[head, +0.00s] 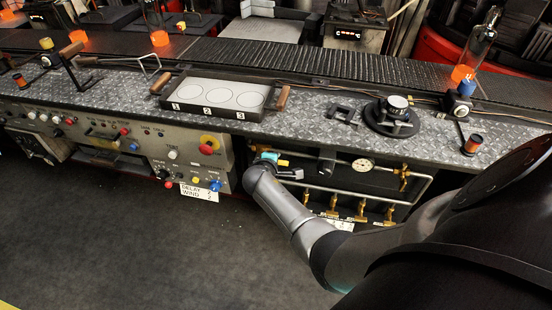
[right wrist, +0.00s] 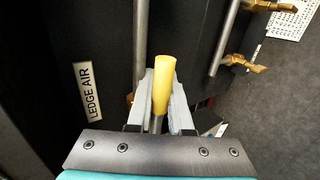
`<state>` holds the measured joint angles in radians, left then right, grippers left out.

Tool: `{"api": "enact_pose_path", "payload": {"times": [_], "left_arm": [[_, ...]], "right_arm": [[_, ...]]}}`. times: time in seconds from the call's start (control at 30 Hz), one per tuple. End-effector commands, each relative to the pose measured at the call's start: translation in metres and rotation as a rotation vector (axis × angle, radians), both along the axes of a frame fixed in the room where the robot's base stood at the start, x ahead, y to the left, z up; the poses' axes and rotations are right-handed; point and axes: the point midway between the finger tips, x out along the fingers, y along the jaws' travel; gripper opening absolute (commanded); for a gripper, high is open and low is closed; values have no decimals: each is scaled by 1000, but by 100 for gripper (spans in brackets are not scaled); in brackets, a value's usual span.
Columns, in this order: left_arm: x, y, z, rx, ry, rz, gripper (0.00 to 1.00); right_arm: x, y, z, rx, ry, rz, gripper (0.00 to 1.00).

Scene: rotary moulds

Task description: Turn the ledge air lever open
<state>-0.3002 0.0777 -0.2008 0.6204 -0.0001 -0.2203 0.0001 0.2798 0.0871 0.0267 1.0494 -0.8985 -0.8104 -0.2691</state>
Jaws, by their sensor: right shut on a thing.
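The ledge air lever has a yellow handle (right wrist: 163,82), seen in the right wrist view between the two grey fingers of my right gripper (right wrist: 161,92). The fingers are shut on the handle, one on each side, and its rounded end sticks out past them. A white "LEDGE AIR" label (right wrist: 88,93) is on the dark panel to the left of the handle. My left gripper is not in view.
Metal pipes, a gauge (head: 362,165) and several brass valves (head: 334,206) are on the panel right of my right gripper. The control panel (head: 140,142) with knobs is to its left. The patterned metal ledge (head: 310,112) overhangs above. The floor (head: 130,250) in front is clear.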

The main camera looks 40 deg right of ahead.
Motion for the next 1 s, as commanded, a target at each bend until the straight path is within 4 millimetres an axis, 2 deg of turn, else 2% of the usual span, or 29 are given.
{"api": "enact_pose_path", "payload": {"times": [0.13,0.17,0.27,0.67,1.0], "left_arm": [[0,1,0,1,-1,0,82],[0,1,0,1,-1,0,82],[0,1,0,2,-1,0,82],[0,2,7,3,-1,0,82],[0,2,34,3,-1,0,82]], "right_arm": [[2,-1,3,-3,-6,3,0],[2,-1,3,-4,-6,3,22],[2,-1,3,-3,-6,3,31],[-5,7,7,1,-2,1,31],[-36,44,41,2,-4,2,31]]}}
